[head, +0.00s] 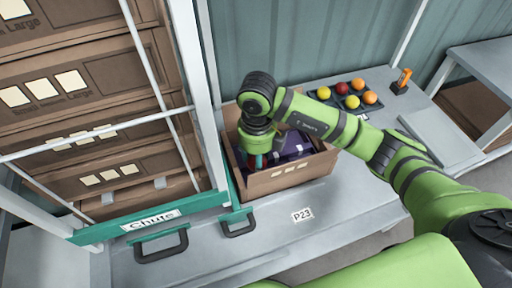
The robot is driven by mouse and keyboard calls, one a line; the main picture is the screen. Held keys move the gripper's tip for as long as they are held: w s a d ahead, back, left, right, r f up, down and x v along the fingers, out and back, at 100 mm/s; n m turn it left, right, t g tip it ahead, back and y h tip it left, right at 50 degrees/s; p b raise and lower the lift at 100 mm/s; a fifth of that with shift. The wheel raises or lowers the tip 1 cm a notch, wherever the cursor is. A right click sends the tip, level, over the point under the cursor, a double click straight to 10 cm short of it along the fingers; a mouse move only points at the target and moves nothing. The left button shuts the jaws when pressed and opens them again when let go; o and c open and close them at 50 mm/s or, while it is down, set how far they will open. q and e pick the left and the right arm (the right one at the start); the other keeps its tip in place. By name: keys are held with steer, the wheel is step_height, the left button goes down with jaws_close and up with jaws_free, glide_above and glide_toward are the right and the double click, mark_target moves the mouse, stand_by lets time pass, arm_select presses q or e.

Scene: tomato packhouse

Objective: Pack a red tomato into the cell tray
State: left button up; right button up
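The dark purple cell tray (293,147) lies inside an open cardboard box on the bench, partly hidden by my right arm. My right gripper (256,161) points down into the left part of the box, over or in the tray. A small patch of red shows beside its fingers; I cannot tell whether it is a tomato in its grip. The fingertips are too small and hidden to judge. A red tomato (342,88) sits among yellow and orange ones on a dark holder behind the box. My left gripper is not in view.
The cardboard box (292,182) has raised walls. Stacked cartons stand in a rack at left, behind a green "Chute" bar (150,218). An orange-topped device (402,80) stands at the bench's back right. The bench is clear around the P23 label (302,215).

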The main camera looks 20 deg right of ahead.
steer(key=shift+w+f, duration=0.15)
steer(key=shift+f, duration=0.1)
steer(key=shift+w+f, duration=0.1)
steer(key=shift+f, duration=0.1)
step_height(320, 180, down, 2)
steer(key=shift+b, duration=0.85)
step_height(320, 180, down, 3)
steer(key=b, duration=0.2)
steer(key=shift+f+b, duration=0.2)
steer(key=shift+b, duration=0.1)
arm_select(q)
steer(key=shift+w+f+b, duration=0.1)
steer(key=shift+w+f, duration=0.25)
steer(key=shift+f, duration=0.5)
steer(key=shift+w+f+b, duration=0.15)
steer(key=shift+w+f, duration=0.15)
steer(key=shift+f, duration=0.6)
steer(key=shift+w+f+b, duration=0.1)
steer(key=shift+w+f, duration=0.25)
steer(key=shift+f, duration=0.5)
arm_select(e)
steer(key=shift+f, duration=0.45)
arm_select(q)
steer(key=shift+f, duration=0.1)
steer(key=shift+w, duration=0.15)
arm_select(e)
steer(key=o, duration=0.9)
